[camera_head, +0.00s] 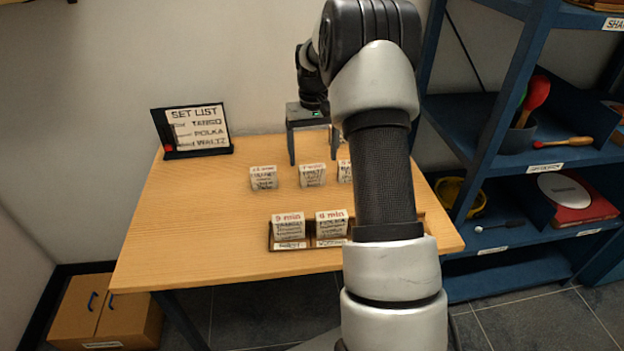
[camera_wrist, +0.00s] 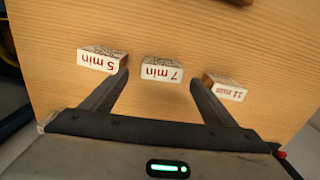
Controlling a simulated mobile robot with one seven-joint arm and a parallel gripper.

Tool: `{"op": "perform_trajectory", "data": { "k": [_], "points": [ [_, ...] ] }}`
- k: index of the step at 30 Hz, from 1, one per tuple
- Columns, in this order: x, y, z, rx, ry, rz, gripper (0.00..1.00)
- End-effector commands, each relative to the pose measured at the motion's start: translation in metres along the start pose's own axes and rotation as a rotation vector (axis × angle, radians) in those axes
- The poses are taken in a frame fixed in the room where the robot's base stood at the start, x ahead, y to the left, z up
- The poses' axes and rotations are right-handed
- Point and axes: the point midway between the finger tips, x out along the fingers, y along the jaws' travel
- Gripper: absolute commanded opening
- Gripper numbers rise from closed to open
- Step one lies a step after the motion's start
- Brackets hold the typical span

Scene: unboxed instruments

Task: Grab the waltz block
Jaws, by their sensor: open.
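Three white blocks stand in a back row on the table: an "11 min" block (camera_head: 263,178), a "7 min" block (camera_head: 312,176) and a "5 min" block (camera_head: 345,171), partly hidden by my arm. Their lower names are too small to read surely, so I cannot tell which is waltz. My gripper (camera_head: 313,156) is open and empty, behind and above the "7 min" block. In the wrist view, the "7 min" block (camera_wrist: 162,69) sits ahead between my fingers (camera_wrist: 160,80), with the "5 min" block (camera_wrist: 101,60) left and the "11 min" block (camera_wrist: 224,87) right.
A dark tray (camera_head: 290,246) at the table's front holds a "9 min" block (camera_head: 289,225) and a "6 min" block (camera_head: 332,224); my arm hides its right part. A set list stand (camera_head: 197,130) lists tango, polka and waltz. Blue shelves (camera_head: 490,150) stand at right.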

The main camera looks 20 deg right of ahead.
Motion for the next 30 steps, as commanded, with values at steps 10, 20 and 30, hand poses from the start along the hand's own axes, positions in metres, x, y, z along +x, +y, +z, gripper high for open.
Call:
{"op": "perform_trajectory", "data": {
  "k": [10,20,30],
  "points": [
    [0.026,-0.001,0.001,-0.001,-0.001,0.0,0.8],
    [0.065,-0.003,0.003,-0.002,0.0,0.0,0.8],
    [0.064,-0.003,0.003,-0.001,0.001,0.0,0.53]
  ]
}}
